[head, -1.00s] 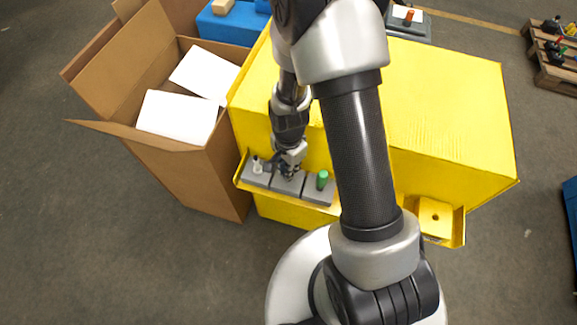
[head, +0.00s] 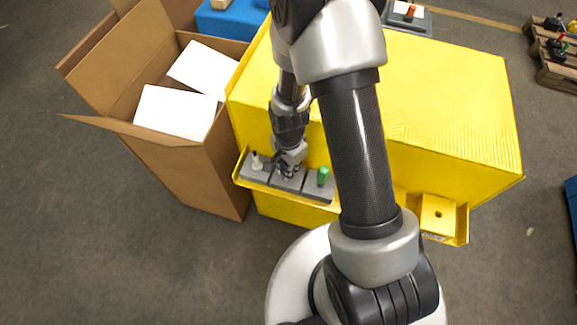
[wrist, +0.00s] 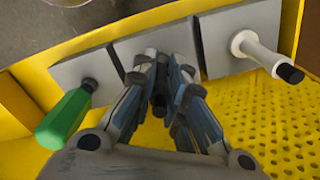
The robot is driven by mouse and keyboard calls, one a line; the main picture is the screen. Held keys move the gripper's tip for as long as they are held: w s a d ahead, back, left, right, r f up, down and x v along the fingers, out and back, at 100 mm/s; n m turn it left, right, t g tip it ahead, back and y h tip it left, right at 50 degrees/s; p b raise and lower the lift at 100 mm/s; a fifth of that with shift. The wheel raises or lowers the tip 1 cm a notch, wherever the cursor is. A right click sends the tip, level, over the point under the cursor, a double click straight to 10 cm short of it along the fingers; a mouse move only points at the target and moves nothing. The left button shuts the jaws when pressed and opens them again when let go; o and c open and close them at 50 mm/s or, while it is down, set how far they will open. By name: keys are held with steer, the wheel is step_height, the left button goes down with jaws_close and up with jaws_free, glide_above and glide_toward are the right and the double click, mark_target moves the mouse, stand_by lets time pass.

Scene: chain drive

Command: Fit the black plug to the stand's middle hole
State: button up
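The stand is a row of three grey blocks on a yellow ledge; its middle block (head: 287,184) also shows in the wrist view (wrist: 168,40). My gripper (head: 288,169) is over the middle block. In the wrist view my gripper (wrist: 160,78) has its fingers close together, shut on a dark piece, seemingly the black plug (wrist: 161,105). The fingers hide the middle hole and most of the plug, so I cannot tell whether the plug is in it. A green plug (wrist: 64,118) stands in the left block there, and a white plug with a black tip (wrist: 266,55) in the right block.
A large yellow box (head: 450,120) rises behind the ledge. An open cardboard box (head: 190,165) with white items stands to the left. A small yellow block with a hole (head: 438,217) sits at the right. The neighbouring plugs stand close on both sides of my gripper.

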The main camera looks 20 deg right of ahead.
steer(key=o, duration=0.5)
steer(key=shift+r, duration=0.1)
step_height(320, 180, up, 12)
steer(key=shift+f, duration=0.1)
stand_by(0.4)
stand_by(0.4)
steer(key=s+r+n+t, duration=0.1)
steer(key=s+r+n, duration=0.3)
steer(key=r, duration=0.3)
steer(key=s+r+n+t, duration=0.2)
steer(key=s+r+n, duration=0.2)
steer(key=s+r, duration=0.2)
steer(key=s+r+n+t, duration=0.1)
steer(key=s+r+n, duration=0.4)
steer(key=r, duration=0.3)
steer(key=shift+r+t, duration=0.3)
